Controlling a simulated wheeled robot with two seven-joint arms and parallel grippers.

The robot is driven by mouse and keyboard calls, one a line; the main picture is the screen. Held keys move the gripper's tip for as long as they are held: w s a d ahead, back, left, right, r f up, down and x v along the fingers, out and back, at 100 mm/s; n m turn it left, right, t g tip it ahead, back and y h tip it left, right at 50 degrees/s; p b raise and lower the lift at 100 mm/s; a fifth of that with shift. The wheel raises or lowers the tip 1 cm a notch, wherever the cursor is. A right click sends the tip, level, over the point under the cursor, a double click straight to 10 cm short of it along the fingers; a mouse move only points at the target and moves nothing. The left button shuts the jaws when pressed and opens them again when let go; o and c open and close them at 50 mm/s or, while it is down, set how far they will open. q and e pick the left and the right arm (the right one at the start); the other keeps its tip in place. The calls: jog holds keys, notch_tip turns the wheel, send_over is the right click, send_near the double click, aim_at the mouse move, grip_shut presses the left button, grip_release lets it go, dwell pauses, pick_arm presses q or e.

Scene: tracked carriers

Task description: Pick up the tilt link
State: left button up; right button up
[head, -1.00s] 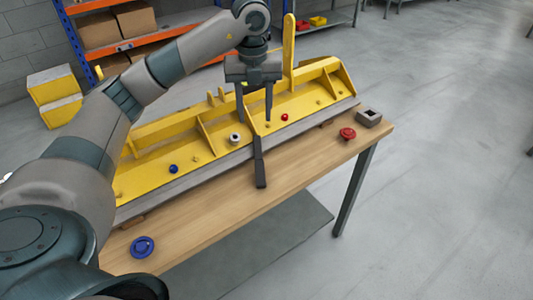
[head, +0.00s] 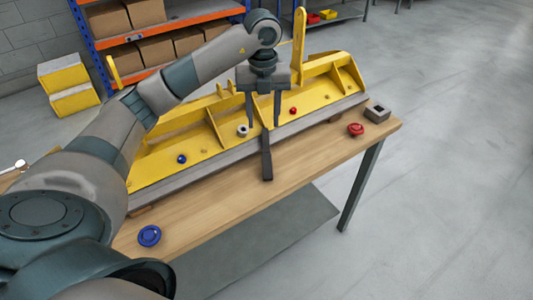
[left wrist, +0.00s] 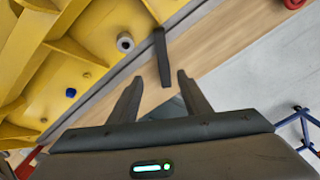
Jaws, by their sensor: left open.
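The tilt link, which I take to be the dark straight bar (head: 267,158), lies across the grey front edge of the yellow frame and onto the wooden table in the head view. In the left wrist view the dark bar (left wrist: 161,58) shows ahead, between the lines of the two fingers. My left gripper (head: 263,126) is open and empty, pointing down just above and behind the bar's far end in the head view. The fingers (left wrist: 160,77) also show apart in the left wrist view. I cannot tell how high they are above the bar. My right gripper is not in view.
The yellow frame (head: 205,142) with ribs and an upright arm fills the table's back. A grey ring (head: 242,131), blue knob (head: 182,159) and small red knob (head: 293,111) sit on it.

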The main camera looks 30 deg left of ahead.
aim_at(267, 150)
pick_arm(q)
notch_tip(267, 150, down, 8)
jog(key=shift+r+p, duration=0.2)
jog(key=shift+p, duration=0.85)
jog(key=shift+d+f+p, duration=0.3)
jog(key=shift+f+p, duration=0.4)
jog(key=shift+p, duration=0.05)
jog(key=f+p, duration=0.1)
jog(key=f, duration=0.2)
jog(key=shift+d, duration=0.2)
jog(key=shift+f, duration=0.4)
jog(key=shift+w, duration=0.1)
jog(key=shift+c, duration=0.4)
jog(key=c, duration=1)
grip_shut()
